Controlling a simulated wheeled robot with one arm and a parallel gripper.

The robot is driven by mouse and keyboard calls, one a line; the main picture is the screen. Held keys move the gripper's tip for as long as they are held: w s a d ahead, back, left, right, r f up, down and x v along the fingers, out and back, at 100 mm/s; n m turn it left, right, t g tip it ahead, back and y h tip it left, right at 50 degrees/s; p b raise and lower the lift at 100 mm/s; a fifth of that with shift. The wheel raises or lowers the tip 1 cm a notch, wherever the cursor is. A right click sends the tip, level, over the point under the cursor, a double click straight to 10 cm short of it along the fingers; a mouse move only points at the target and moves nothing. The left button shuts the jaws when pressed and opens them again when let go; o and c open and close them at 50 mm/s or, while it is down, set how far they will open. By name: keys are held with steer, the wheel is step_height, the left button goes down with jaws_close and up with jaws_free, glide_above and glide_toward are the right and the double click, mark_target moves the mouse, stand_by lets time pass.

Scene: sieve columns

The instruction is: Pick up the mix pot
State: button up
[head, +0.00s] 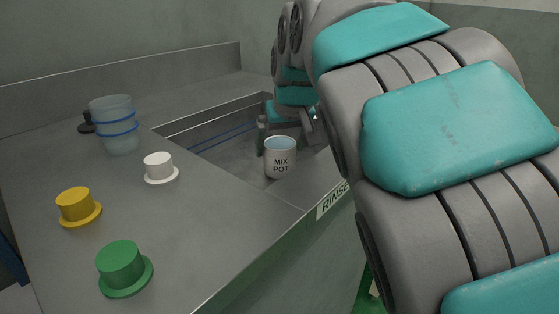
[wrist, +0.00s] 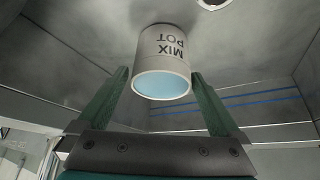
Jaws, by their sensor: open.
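The mix pot (head: 280,158) is a white cylinder marked "MIX POT", pale blue at its open top. It stands upright in the sunken basin of the counter. In the wrist view the mix pot (wrist: 163,60) appears upside down, beyond and between my fingertips. My gripper (wrist: 160,90) is open, with one green finger on each side of the pot's rim. I cannot tell whether either finger touches it. In the head view my gripper (head: 266,135) is at the pot, partly hidden by the pot and my arm.
The basin (head: 215,140) has walls around it and a front edge labelled "RINSE" (head: 332,199). On the counter left of it stand stacked clear cups with blue bands (head: 118,125), a white stepped piece (head: 159,167), a yellow one (head: 76,205) and a green one (head: 122,266).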

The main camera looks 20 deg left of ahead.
steer(key=x, duration=0.4)
steer(key=shift+a, duration=0.1)
jaws_close()
step_height(320, 180, up, 18)
steer(key=p, duration=0.2)
stand_by(1.3)
